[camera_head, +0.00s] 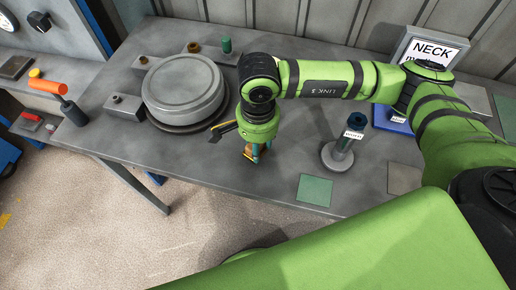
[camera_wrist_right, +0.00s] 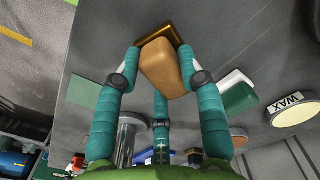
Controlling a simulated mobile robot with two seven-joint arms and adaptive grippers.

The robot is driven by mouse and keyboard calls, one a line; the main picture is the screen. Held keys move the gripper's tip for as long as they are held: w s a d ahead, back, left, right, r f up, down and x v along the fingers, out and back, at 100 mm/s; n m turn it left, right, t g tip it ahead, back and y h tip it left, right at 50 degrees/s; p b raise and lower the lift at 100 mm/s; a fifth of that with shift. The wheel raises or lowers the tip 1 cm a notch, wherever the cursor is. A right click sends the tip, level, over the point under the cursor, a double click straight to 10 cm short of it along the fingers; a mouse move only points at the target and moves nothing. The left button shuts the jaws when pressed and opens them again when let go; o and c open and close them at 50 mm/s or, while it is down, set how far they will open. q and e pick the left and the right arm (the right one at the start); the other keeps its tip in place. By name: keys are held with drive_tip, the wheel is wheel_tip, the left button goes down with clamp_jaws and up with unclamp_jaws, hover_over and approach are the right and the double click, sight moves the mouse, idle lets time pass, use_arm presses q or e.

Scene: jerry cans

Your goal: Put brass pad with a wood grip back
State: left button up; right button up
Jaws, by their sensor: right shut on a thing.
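My right gripper (camera_head: 252,153) hangs at the front edge of the grey table (camera_head: 240,185), in front of the large round metal lid-like piece. In the right wrist view its teal fingers (camera_wrist_right: 160,75) are shut around the tan wood grip (camera_wrist_right: 164,68). The brass pad (camera_wrist_right: 150,36) shows as a golden rim at the far side of the wood grip. In the head view only a small orange-brown bit of the held thing shows between the fingers. Whether it touches the table I cannot tell. My left gripper is in neither view.
The round metal piece (camera_head: 184,90) stands behind my gripper. A post on a round base (camera_head: 337,155) stands to the right. A green square (camera_head: 314,190) and a grey-brown square (camera_head: 403,178) lie on the table's front. An orange-handled tool (camera_head: 50,88) is at left.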

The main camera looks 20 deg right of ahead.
drive_tip(key=shift+f, duration=0.95)
drive_tip(key=shift+w+f, duration=0.1)
drive_tip(key=shift+f, duration=0.05)
drive_tip(key=shift+f+b, duration=0.15)
drive_tip(key=shift+b, duration=0.25)
drive_tip(key=o, duration=1.1)
